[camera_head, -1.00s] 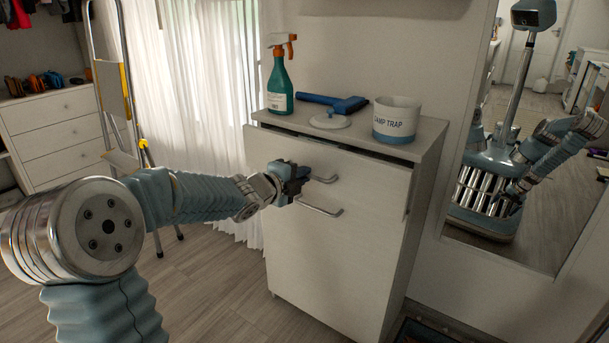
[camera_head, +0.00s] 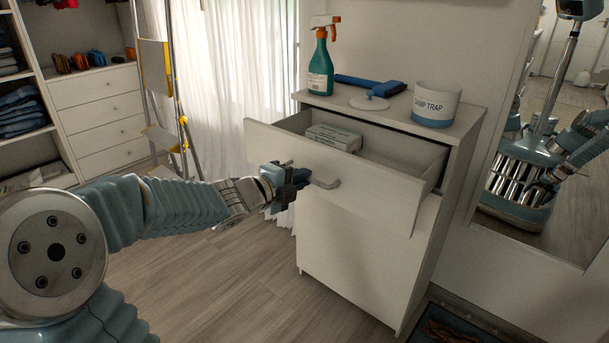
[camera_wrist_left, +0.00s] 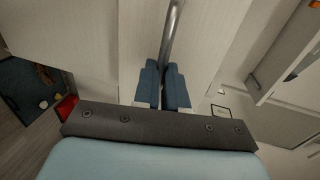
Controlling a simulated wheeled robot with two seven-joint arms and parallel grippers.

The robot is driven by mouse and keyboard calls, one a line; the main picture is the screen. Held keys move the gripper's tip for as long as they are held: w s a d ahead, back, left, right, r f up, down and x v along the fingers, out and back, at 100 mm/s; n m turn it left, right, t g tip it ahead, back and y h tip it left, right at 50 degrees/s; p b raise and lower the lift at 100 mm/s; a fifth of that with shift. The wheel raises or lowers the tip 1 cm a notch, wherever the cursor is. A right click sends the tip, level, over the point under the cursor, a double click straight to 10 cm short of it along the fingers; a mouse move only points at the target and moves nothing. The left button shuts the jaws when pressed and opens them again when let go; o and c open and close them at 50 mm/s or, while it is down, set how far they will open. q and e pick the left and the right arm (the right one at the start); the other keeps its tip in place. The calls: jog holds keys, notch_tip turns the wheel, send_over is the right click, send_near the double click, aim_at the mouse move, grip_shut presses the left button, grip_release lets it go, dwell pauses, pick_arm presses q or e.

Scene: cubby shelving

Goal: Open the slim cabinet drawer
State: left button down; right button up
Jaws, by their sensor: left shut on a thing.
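The slim white cabinet (camera_head: 350,275) stands against the wall. Its top drawer (camera_head: 370,189) is pulled well out, and a small box (camera_head: 333,138) lies inside it. My left gripper (camera_head: 295,179) is at the left end of the drawer's metal handle (camera_head: 326,184). In the left wrist view my left gripper's blue fingers (camera_wrist_left: 163,85) are shut on the handle bar (camera_wrist_left: 172,38). The lower front's handle is hidden behind the open drawer. My right gripper is not in view, apart from what may be a blurred arm reflection in the mirror.
On the cabinet top are a green spray bottle (camera_head: 321,66), a blue-handled tool (camera_head: 372,85), a small lid (camera_head: 368,103) and a white tub (camera_head: 436,103). A stepladder (camera_head: 157,75) stands at the left, and a mirror (camera_head: 545,190) at the right. Floor before the cabinet is clear.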

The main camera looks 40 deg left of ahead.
pick_arm(q)
jog(key=c, duration=1.2)
grip_release()
jog(key=p+v, duration=0.3)
jog(key=v, duration=1)
jog(key=shift+s, duration=0.35)
jog(key=shift+a, duration=0.15)
